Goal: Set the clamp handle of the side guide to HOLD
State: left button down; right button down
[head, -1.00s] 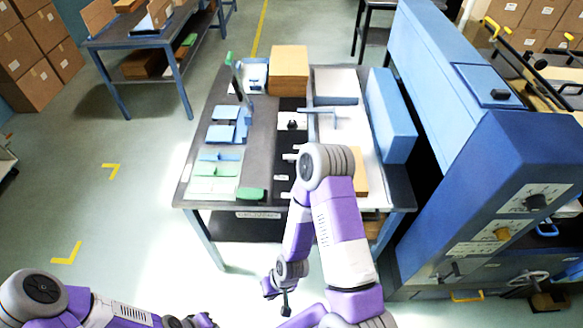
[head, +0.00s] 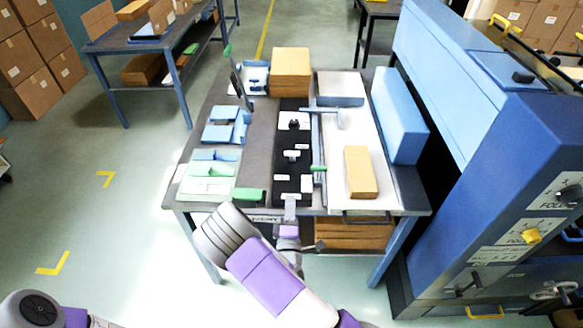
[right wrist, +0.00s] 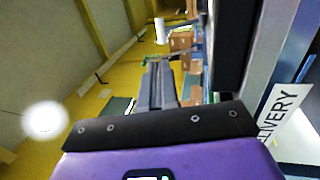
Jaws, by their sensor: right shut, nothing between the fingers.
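The side guide (head: 322,110) looks like a blue-grey bar on the right part of the table, with a long arm running towards the front. A small green-tipped handle (head: 318,169) stands near its front part and may be the clamp handle; its marking is too small to read. My right gripper (head: 290,203) is at the front edge of the black panel (head: 293,178), left of and in front of that handle, apart from it. In the right wrist view its fingers (right wrist: 158,75) are shut and empty. My left gripper is out of view.
A tan block (head: 361,172) lies on the white board right of the guide. A cardboard block (head: 291,72) stands at the back. Blue and green pieces cover the table's left side. The blue machine (head: 500,150) rises at the right. A DELIVERY label (right wrist: 286,112) shows in the right wrist view.

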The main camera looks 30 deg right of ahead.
jog(key=shift+w+d, duration=0.1)
jog(key=b+x, duration=0.1)
jog(key=x, duration=1.2)
jog(key=shift+w+d, duration=0.25)
jog(key=shift+w, duration=0.1)
